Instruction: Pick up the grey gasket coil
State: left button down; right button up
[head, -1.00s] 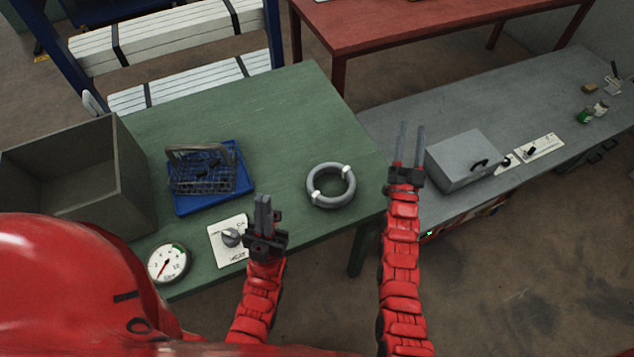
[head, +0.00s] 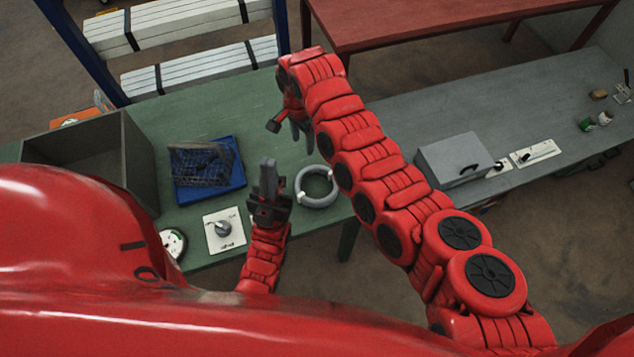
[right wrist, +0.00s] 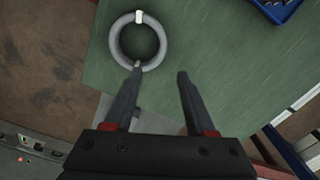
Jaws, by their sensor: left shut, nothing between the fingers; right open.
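The grey gasket coil (head: 317,190) is a ring with white ties, lying flat on the green table (head: 255,118). In the head view my right arm covers part of its right side. My right gripper (head: 302,132) is open and points down over the table, above and behind the coil. In the right wrist view the coil (right wrist: 116,47) lies beyond the fingertips of my right gripper (right wrist: 160,72), mostly left of the left finger, with nothing between the fingers. My left gripper (head: 268,180) is shut and empty, left of the coil.
A blue tray (head: 208,196) with a dark wire basket (head: 200,160) stands left of the coil. A switch plate (head: 224,230), a gauge (head: 172,243) and a grey open box (head: 138,165) are further left. A grey bench (head: 400,130) with a metal box (head: 450,160) is at right.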

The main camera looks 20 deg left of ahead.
jog(key=b, duration=0.6)
send_near(305, 171)
jog(key=f, duration=0.5)
jog(key=shift+s+f, duration=0.1)
jog(key=shift+s, duration=0.1)
jog(key=f+b, duration=0.1)
jog(key=b, duration=0.1)
jog(key=f+b, duration=0.4)
jog(key=shift+w+a+f, duration=0.1)
jog(key=shift+w, duration=0.15)
jog(key=shift+c, duration=0.2)
grip_shut()
